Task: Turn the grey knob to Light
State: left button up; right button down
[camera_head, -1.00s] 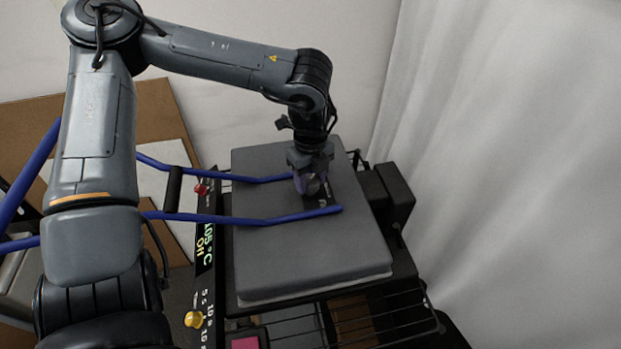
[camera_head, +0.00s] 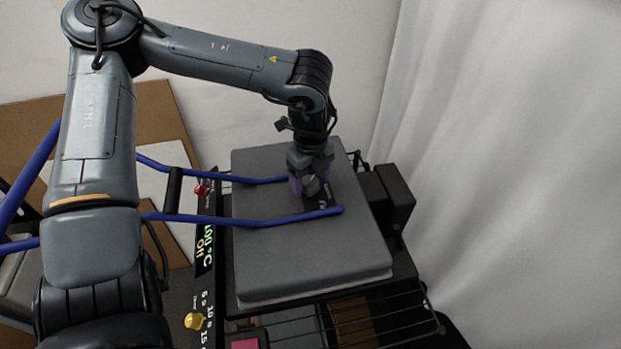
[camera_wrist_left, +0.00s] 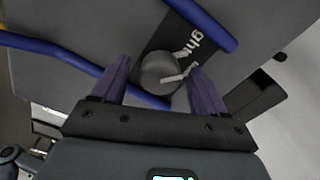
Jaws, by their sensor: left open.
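The grey knob (camera_wrist_left: 158,72) is round and stands on a dark label plate on top of the grey press lid. The plate carries white lettering (camera_wrist_left: 190,42) ending in "ght"; other white marks beside the knob are partly hidden and I cannot read them. My left gripper (camera_wrist_left: 160,88) points down over the knob, open, with one purple finger on each side of it. I cannot tell whether a finger touches it. In the head view the left gripper (camera_head: 312,188) is low over the lid, hiding part of the plate. My right gripper is not in view.
Blue handle bars (camera_head: 265,220) run along the lid on both sides of the knob. The grey lid (camera_head: 310,255) is bare towards the front. A control panel with a lit display (camera_head: 206,248), a red knob (camera_head: 202,188) and a yellow knob (camera_head: 194,321) is at the left.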

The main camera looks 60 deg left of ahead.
aim_at(311, 181)
pick_arm(q)
notch_tip(311, 181, up, 11)
jog(key=shift+f+p, duration=0.15)
jog(key=shift+p, duration=0.3)
dwell(0.5)
